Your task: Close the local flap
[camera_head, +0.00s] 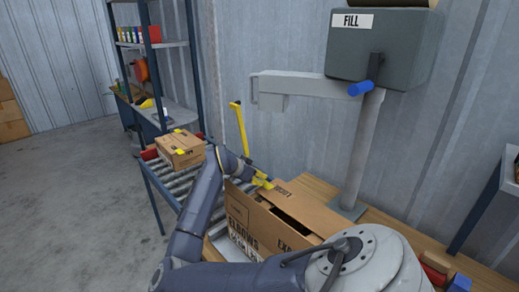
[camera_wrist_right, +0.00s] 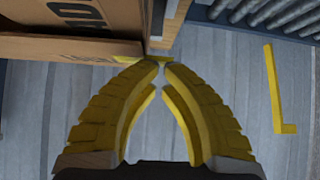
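A large cardboard box (camera_head: 249,222) with dark print stands on the wooden bench at the centre of the head view. One brown top flap (camera_head: 312,213) lies across its top, with a dark gap beside it. In the right wrist view, a flap edge with faint lettering like "LOCAL" (camera_wrist_right: 60,48) runs in from the left. My right gripper (camera_head: 266,183) is at the box's far upper corner. Its yellow fingertips (camera_wrist_right: 160,63) come together beside the end of that flap, with nothing clearly held; contact cannot be told. My left gripper is not in view.
A roller conveyor (camera_head: 180,178) carries a small taped box (camera_head: 181,148) on the left. A yellow L-shaped bar (camera_head: 240,128) is at the wall, also in the wrist view (camera_wrist_right: 274,90).

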